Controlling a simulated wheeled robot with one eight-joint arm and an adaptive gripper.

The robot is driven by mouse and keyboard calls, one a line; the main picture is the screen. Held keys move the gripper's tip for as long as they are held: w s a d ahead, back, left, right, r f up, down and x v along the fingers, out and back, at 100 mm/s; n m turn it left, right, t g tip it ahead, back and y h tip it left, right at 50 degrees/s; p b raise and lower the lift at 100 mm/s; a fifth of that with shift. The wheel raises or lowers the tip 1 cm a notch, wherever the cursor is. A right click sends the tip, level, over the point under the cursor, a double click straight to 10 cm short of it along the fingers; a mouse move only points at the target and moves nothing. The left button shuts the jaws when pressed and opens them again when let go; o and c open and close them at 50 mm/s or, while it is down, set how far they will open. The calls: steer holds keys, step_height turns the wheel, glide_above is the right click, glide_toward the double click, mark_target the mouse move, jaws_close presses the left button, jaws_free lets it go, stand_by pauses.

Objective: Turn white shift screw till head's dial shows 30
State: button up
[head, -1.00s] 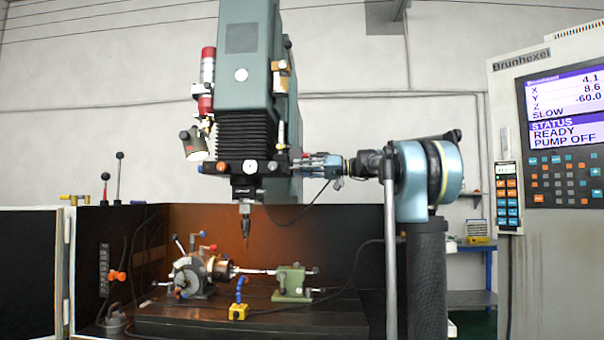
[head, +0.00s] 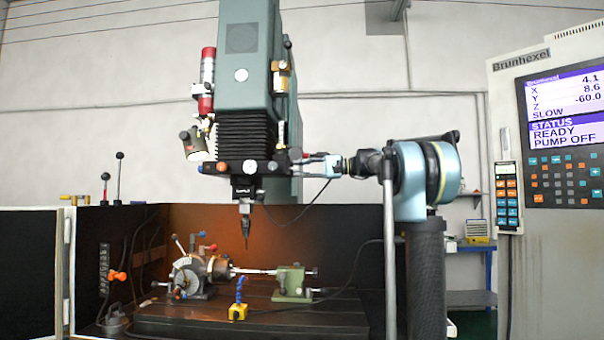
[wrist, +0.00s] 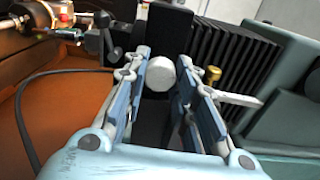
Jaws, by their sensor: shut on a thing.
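The white shift screw (wrist: 160,74) is a round white knob between my fingertips in the wrist view. My gripper (wrist: 166,66) is shut on it, with a finger on each side. In the head view my gripper (head: 302,161) reaches from the right to the side of the green machine head (head: 246,65), and the screw is hidden there. A small white dial (head: 250,167) sits on the front of the head's dark lower block. Its reading is too small to tell.
Below the head hang a spindle and tool (head: 245,222). A chuck (head: 193,276) and green tailstock (head: 292,282) stand on the dark bed. A brass knob (wrist: 212,75) is close to my right finger in the wrist view. A control panel (head: 562,130) stands at right.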

steer(key=shift+w+d+f+m, duration=0.1)
steer(key=shift+m, duration=1.9)
steer(key=shift+w+f+m, duration=0.1)
steer(key=shift+m, duration=1.9)
steer(key=shift+s, duration=0.1)
steer(key=o, duration=1.1)
steer(key=shift+f, duration=0.1)
steer(key=shift+c, duration=0.2)
steer(key=shift+g, duration=0.3)
steer(key=d, duration=1.2)
steer(key=shift+r, duration=0.25)
